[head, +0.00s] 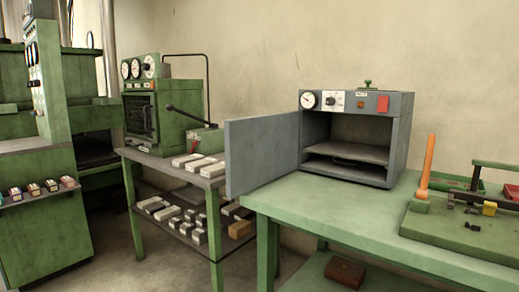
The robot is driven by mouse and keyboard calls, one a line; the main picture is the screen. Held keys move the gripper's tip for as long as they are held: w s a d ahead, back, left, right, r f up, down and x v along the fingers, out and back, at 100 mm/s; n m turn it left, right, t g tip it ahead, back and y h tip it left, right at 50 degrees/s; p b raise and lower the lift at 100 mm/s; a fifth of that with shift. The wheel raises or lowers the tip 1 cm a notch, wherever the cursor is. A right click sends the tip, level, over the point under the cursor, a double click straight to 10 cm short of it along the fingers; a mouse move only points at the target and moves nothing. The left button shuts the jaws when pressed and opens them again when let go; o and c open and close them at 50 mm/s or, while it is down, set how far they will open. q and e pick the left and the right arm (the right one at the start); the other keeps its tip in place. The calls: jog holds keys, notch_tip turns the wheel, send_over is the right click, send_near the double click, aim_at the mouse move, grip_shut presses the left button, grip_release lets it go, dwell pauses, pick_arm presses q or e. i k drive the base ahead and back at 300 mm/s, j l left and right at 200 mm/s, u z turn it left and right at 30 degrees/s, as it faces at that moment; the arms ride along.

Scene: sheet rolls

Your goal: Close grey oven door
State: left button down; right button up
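The grey oven (401,135) stands on the green table (330,210) against the wall. Its front carries a dial, a knob, and a red patch along the top. The grey oven door (262,153) is wide open, swung out to the left from the oven's left side and reaching past the table's left edge. The oven's inside is open to view, with a shelf (345,149) and no clear load on it. Neither of my grippers shows in the head view.
A board with an orange upright handle (427,160) and small parts lies right of the oven. A second table (190,176) with white blocks and a green machine (155,105) stands left, behind the door. A brown box (345,271) sits on the lower shelf.

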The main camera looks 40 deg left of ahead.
aim_at(260, 150)
jog(key=j+z, duration=0.15)
jog(key=j, duration=0.9)
jog(key=j+z, duration=0.15)
jog(key=j, duration=0.9)
jog(key=j+z, duration=0.15)
jog(key=j, duration=0.9)
jog(key=k+j+z, duration=0.15)
jog(key=j, duration=0.9)
jog(key=k+j, duration=0.2)
jog(key=j, duration=0.2)
jog(key=k+j+z, duration=0.1)
jog(key=j, duration=0.25)
jog(key=k+j, duration=0.35)
jog(key=j+z, duration=0.05)
